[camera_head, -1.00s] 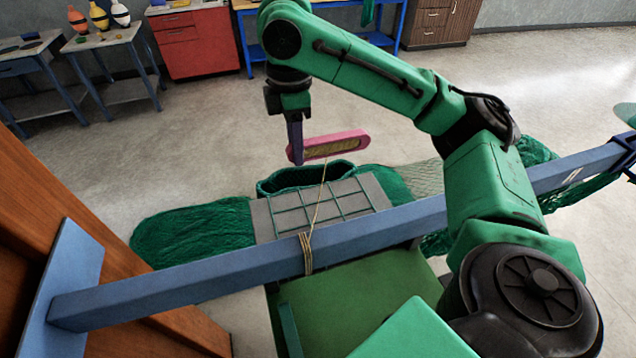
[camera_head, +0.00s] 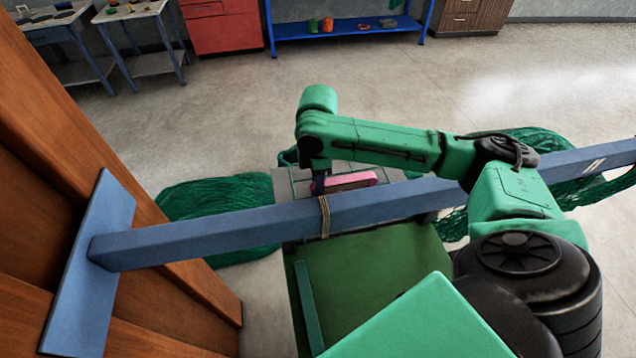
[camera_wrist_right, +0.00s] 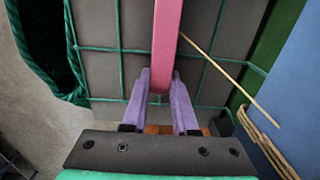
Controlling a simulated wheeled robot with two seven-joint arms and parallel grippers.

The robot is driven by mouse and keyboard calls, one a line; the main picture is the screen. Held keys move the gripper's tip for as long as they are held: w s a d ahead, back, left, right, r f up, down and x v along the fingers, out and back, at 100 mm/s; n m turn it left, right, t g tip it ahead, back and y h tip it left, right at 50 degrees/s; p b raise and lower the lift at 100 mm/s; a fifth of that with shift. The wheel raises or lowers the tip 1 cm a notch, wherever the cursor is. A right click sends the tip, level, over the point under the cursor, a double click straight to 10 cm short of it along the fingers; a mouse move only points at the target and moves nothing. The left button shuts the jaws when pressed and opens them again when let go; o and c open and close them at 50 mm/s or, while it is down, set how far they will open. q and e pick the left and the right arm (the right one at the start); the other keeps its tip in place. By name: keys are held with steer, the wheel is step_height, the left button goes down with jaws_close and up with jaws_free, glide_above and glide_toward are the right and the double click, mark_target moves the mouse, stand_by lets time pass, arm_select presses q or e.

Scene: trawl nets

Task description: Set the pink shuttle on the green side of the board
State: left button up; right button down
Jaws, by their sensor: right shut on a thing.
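The pink shuttle (camera_head: 352,181) is held in my right gripper (camera_head: 319,182), just beyond the blue beam in the head view. It also shows in the right wrist view (camera_wrist_right: 167,42), its end between the two purple fingers (camera_wrist_right: 161,88), which are shut on it. Below it is the grey part of the board (camera_head: 298,180), crossed by a green cord grid. A green surface (camera_head: 385,275) lies on the near side of the beam. A green strip (camera_wrist_right: 268,62) borders the grey in the wrist view. I cannot tell whether the shuttle touches the board. My left gripper is out of view.
The blue beam (camera_head: 240,228) crosses above the board, with twine (camera_head: 325,217) wrapped around it. A strand of twine (camera_wrist_right: 225,73) runs over the grey part. Green nets (camera_head: 222,200) lie on both sides. A wooden wall (camera_head: 60,130) stands at left.

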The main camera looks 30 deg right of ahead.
steer(key=shift+w+d+f, duration=0.1)
steer(key=shift+f, duration=0.05)
steer(key=c, duration=0.7)
jaws_free()
